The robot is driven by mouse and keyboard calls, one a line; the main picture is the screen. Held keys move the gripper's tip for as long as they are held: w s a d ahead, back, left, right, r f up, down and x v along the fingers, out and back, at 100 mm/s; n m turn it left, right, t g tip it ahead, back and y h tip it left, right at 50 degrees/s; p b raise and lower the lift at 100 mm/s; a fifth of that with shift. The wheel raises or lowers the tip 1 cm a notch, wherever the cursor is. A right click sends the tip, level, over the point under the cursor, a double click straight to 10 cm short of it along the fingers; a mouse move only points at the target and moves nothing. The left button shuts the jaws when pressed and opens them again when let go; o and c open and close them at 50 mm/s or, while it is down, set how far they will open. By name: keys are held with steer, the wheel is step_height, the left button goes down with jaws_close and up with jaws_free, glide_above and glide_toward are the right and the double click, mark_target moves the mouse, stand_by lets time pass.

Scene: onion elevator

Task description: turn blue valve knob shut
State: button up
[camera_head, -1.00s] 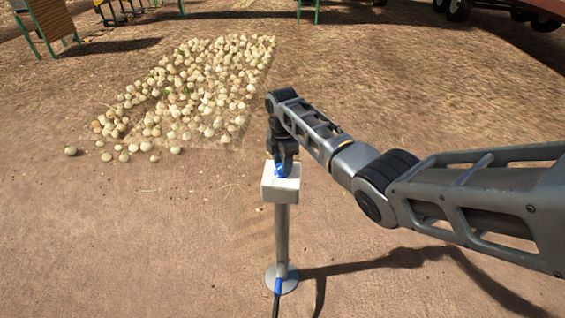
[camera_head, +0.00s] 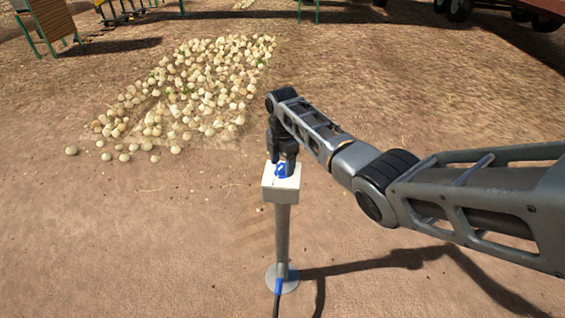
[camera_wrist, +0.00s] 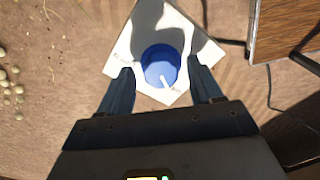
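The blue valve knob (camera_wrist: 160,65) sits on top of a white box (camera_wrist: 125,50). A white pointer mark on the knob points down and slightly right in the wrist view, toward a small printed label. In the head view the knob (camera_head: 281,171) is partly hidden by my gripper (camera_head: 284,162), and the white box (camera_head: 281,194) tops a grey post. In the wrist view the dark fingers of my gripper (camera_wrist: 163,77) are apart, one on each side of the knob. Gaps show between the fingers and the knob. How far the fingertips reach down beside it is unclear.
The grey post (camera_head: 281,238) stands on a round base (camera_head: 282,278) with a hose (camera_head: 277,300) in front. A pile of onions (camera_head: 205,85) lies on the ground behind left. A wooden panel (camera_wrist: 285,28) shows in the wrist view. Bare ground surrounds the post.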

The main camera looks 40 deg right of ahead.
mark_target(283, 166)
steer(key=shift+r, duration=3.85)
